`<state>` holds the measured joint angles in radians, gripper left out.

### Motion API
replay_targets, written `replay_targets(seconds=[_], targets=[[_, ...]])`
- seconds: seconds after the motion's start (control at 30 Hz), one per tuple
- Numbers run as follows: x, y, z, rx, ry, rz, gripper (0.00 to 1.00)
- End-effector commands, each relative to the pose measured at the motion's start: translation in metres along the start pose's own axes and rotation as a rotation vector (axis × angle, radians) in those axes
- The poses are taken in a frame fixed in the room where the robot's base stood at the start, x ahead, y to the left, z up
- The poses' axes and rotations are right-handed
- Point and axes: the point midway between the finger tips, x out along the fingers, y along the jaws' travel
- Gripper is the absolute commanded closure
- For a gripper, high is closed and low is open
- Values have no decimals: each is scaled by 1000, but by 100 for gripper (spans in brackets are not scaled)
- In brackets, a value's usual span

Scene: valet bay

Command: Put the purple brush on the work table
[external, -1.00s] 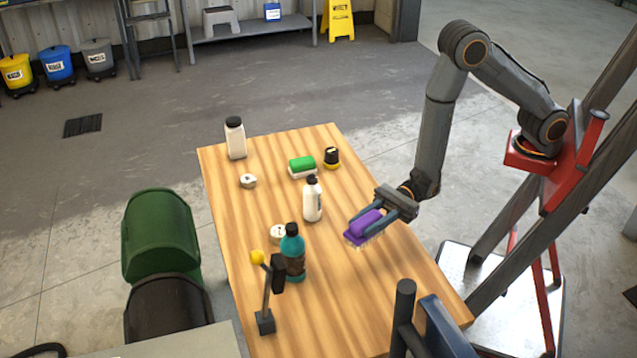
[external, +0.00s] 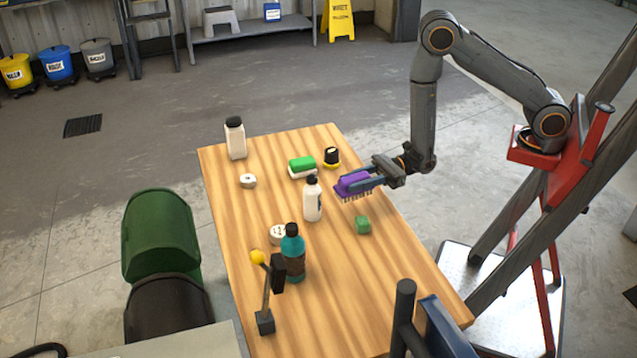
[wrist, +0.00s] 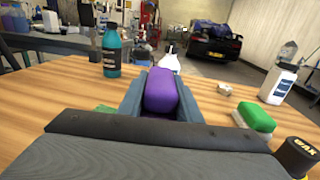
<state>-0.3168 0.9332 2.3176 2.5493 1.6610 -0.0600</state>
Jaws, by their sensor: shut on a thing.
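The purple brush (external: 353,185) has bristles pointing down and is held level by my gripper (external: 368,181). The gripper is shut on its purple back, which also fills the space between the fingers in the wrist view (wrist: 160,92). The wooden work table (external: 240,215) lies below it. The brush appears to be above the table top, with its bristles apart from the wood. A small green block (external: 363,225) sits on the table, nearer the camera than the brush.
A white pump bottle (external: 312,200) stands just left of the brush. A green-topped sponge (external: 302,166) and a black-and-yellow tin (external: 332,157) are behind it. A teal bottle (external: 293,254) and a lever with a yellow knob (external: 265,295) stand at front left. The right front of the table is clear.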

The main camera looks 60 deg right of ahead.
Motion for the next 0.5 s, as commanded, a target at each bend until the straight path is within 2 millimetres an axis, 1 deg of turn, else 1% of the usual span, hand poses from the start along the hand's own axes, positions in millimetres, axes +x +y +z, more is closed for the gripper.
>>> replay_targets(seconds=[0.03,0.1,0.17,0.2,0.27,0.3,0.37,0.4,0.5], targets=[[-15,-21,-4,2,3,-39,97],[-34,-45,-10,3,3,-82,97],[-51,-64,-14,2,2,-120,97],[-62,-76,-17,2,2,-145,97],[-81,-94,-21,3,2,-183,97],[-93,-105,-24,2,1,-209,97],[-113,-120,-28,3,2,-247,97],[-126,-130,-30,3,1,-273,97],[-158,-150,-36,3,1,-334,97]])
